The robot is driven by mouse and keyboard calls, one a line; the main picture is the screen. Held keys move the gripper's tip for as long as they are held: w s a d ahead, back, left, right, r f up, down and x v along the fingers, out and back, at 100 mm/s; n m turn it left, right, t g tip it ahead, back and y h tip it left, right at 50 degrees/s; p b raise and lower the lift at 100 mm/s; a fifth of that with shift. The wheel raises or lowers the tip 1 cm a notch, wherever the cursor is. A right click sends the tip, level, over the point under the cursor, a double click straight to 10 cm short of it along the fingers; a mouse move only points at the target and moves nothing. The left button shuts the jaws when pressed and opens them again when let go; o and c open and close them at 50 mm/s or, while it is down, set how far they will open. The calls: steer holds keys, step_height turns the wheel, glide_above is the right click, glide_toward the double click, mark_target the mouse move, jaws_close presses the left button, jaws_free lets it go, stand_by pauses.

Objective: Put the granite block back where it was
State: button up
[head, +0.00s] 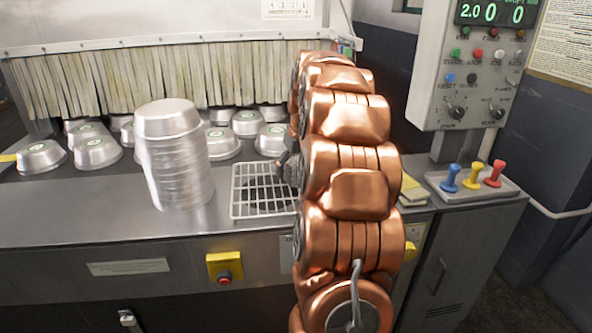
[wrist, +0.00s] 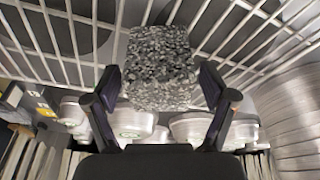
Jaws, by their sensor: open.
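The granite block (wrist: 160,68), speckled grey and black, is at the wire rack (wrist: 75,66) in the wrist view. My gripper (wrist: 160,88) is open, with one dark finger on each side of the block. A narrow gap shows between each finger and the block, so the block is not gripped. In the head view, the wire rack (head: 262,213) lies on the steel counter, and my gripper (head: 288,168) is low over its right side. My copper arm hides much of the block and the rack's right end there.
A tall stack of metal pans (head: 176,160) stands just left of the rack. Several upturned pans (head: 97,152) with green labels lie behind, before a strip curtain (head: 150,80). Yellow pads (head: 411,190) and a tray with coloured knobs (head: 473,182) are at the right.

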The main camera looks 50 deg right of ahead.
steer(key=shift+w+f, duration=0.1)
steer(key=shift+f, duration=0.2)
jaws_close()
stand_by(0.5)
